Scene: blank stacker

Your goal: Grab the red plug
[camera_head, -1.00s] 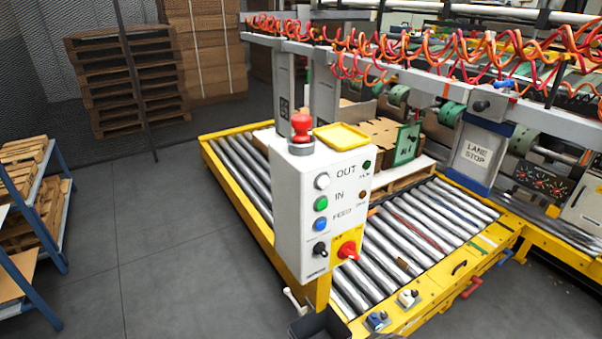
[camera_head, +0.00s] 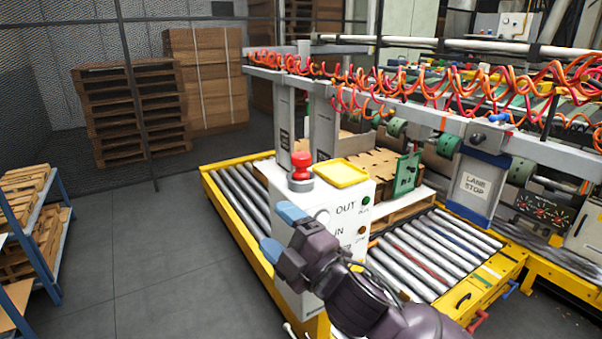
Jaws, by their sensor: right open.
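A red mushroom-shaped knob (camera_head: 302,166) stands upright in a grey collar on top of the white control box (camera_head: 330,193). A small red piece (camera_head: 478,319) sticks out low at the yellow frame's right front. I cannot tell which of these is the red plug. My right gripper (camera_head: 281,231) is open, with two blue fingertips apart and nothing seen between them. It is in front of the box's left side, below the knob in the picture and apart from it. My right arm hides the box's lower front. My left gripper is not in view.
A yellow tray (camera_head: 341,173) lies on the box top beside the knob. The roller conveyor (camera_head: 440,245) runs behind and right of the box. Coiled orange hoses (camera_head: 420,80) hang from a rail above. A blue rack (camera_head: 45,225) stands left, with clear floor (camera_head: 150,245) between.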

